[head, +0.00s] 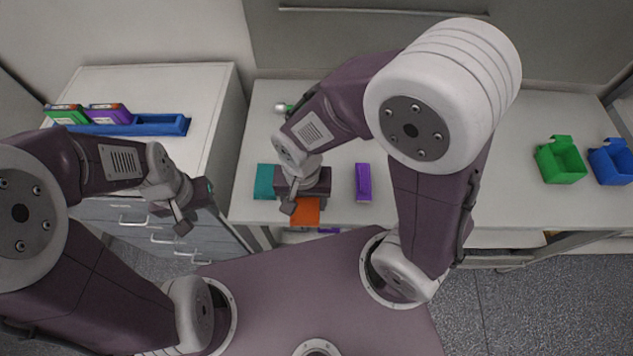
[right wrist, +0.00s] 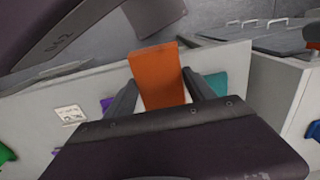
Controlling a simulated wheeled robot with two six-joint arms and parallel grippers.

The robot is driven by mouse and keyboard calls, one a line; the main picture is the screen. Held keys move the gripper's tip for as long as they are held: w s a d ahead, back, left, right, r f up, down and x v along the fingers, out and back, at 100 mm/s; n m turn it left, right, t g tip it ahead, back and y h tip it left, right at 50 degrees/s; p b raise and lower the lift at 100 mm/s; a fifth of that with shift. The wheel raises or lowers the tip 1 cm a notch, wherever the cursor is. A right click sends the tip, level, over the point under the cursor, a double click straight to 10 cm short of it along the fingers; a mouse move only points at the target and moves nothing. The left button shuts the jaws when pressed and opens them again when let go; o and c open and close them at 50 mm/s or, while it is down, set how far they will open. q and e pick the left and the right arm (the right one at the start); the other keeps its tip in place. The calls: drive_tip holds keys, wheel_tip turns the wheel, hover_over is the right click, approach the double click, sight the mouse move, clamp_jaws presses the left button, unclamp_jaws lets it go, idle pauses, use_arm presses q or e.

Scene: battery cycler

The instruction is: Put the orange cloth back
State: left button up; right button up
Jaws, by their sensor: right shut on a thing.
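The orange cloth (head: 306,211) hangs at the front edge of the white table, just below my right gripper in the head view. In the right wrist view the orange cloth (right wrist: 158,76) stands out between the two dark fingers. My right gripper (right wrist: 158,88) is shut on it; in the head view my right gripper (head: 303,196) hides part of the cloth. My left gripper (head: 183,222) hangs over the floor in front of the drawer cabinet, away from the cloth. I cannot tell its opening.
A teal item (head: 265,182) and a purple box (head: 363,182) lie on the white table (head: 480,190) either side of my right gripper. Green (head: 561,162) and blue (head: 612,163) bins stand at the right. A blue tray (head: 160,124) lies on the left cabinet. The table's right middle is clear.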

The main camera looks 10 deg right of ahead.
drive_tip(key=w+d+f, duration=0.1)
drive_tip(key=w+f, duration=0.1)
drive_tip(key=w, duration=0.1)
drive_tip(key=w+d+f, duration=0.2)
drive_tip(key=w, duration=0.2)
drive_tip(key=w+d+f+p, duration=0.1)
drive_tip(key=w+f, duration=0.1)
drive_tip(key=w, duration=0.1)
drive_tip(key=shift+w+d+f, duration=0.15)
drive_tip(key=shift+d+f, duration=0.1)
drive_tip(key=shift+f, duration=0.1)
drive_tip(key=shift+w+d+f, duration=0.15)
drive_tip(key=shift+w+d, duration=0.05)
drive_tip(key=f, duration=0.3)
drive_tip(key=shift+s+a+f+p, duration=0.15)
drive_tip(key=shift+a+f+p, duration=0.05)
drive_tip(key=shift+f+p, duration=0.1)
drive_tip(key=shift+d+f, duration=0.1)
drive_tip(key=shift+f, duration=0.15)
drive_tip(key=o, duration=1.3)
drive_tip(key=shift+f, duration=0.1)
